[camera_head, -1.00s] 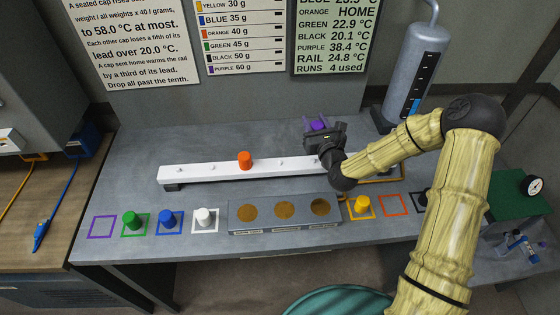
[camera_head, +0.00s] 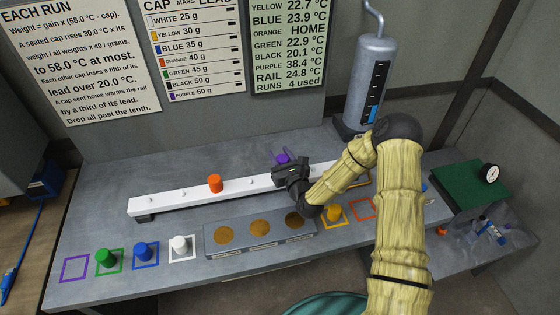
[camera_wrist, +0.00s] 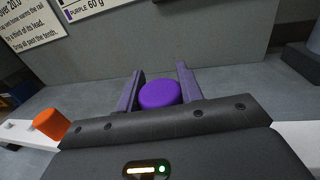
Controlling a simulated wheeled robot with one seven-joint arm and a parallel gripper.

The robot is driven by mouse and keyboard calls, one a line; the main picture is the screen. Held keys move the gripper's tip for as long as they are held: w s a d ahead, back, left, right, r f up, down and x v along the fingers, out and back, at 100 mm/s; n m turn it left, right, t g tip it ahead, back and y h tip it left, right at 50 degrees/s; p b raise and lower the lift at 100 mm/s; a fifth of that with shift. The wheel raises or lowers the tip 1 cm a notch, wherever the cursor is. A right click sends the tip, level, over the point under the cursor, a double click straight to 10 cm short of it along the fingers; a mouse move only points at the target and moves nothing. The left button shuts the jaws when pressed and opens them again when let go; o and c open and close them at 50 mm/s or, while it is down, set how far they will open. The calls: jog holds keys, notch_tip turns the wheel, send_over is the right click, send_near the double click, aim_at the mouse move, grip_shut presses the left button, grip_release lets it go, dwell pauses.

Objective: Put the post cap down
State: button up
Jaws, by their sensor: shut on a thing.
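A purple post cap (camera_wrist: 160,94) sits between the two fingers of my gripper (camera_wrist: 158,88) in the wrist view. In the head view the purple cap (camera_head: 283,158) shows just beyond my gripper (camera_head: 284,164), which is shut on it. My gripper is over the right part of the white rail (camera_head: 160,204); the cap appears at or just behind the rail's far side. Whether the cap touches anything below is hidden. The purple outlined square (camera_head: 75,268) at the table's front left is empty.
An orange cap (camera_head: 215,183) sits on the rail. Green (camera_head: 109,258), blue (camera_head: 146,253), white (camera_head: 181,246) and yellow (camera_head: 333,213) caps stand in matching squares. A block (camera_head: 290,247) with three round pads lies in front of the rail. A grey cylinder (camera_head: 372,90) stands behind right.

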aim_at(280, 162)
jog(key=shift+f+p, duration=0.3)
jog(key=shift+f, duration=1.1)
jog(key=shift+f, duration=0.2)
jog(key=o, duration=1)
jog(key=shift+r, duration=0.2)
jog(key=b+v, duration=0.4)
jog(key=v, duration=0.8)
jog(key=shift+d+b, duration=0.1)
jog(key=shift+b, duration=0.25)
